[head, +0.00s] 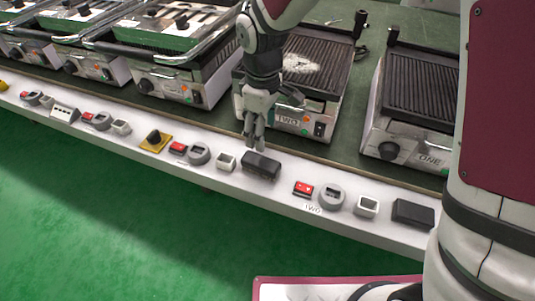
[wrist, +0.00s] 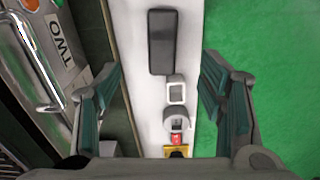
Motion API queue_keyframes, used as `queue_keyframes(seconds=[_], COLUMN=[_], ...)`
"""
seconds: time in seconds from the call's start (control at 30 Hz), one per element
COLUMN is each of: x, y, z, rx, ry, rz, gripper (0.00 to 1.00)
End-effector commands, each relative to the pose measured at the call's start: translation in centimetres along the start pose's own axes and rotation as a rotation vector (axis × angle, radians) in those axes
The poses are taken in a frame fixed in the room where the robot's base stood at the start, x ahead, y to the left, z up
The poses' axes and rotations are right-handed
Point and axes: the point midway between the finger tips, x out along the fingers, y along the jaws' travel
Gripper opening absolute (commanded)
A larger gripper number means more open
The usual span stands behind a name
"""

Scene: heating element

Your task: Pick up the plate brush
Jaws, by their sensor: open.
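I cannot surely tell which thing is the plate brush. A dark oblong block (head: 260,165) lies on the white front ledge below my gripper; it also shows in the wrist view (wrist: 162,41), ahead between the fingers. A similar dark block (head: 412,213) lies farther right on the ledge. A small black upright thing (head: 361,27) stands behind the grill marked TWO, too small to make out. My gripper (head: 254,146) points down over the ledge, close above the first block.
Grill TWO (head: 300,75) stands behind my gripper, with grill ONE (head: 415,95) to its right. The white ledge (head: 285,181) carries red switches (head: 303,188), round grey fittings (head: 331,197), pale square frames (head: 367,206) and a yellow-based knob (head: 155,141). Green floor (head: 120,220) lies clear in front.

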Motion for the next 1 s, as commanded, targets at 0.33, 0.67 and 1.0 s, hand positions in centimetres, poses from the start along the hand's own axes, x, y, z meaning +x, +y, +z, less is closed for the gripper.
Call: queue_keyframes(seconds=[0.33,0.67,1.0], x=[6.4,8.5,12.9], y=[-0.1,-0.1,-0.4], z=[0.0,-0.1,-0.8], rx=[0.001,0.002,0.002], ry=[-0.003,-0.002,-0.003], rz=[-0.002,-0.001,-0.002], gripper=[0.63,0.63,0.63])
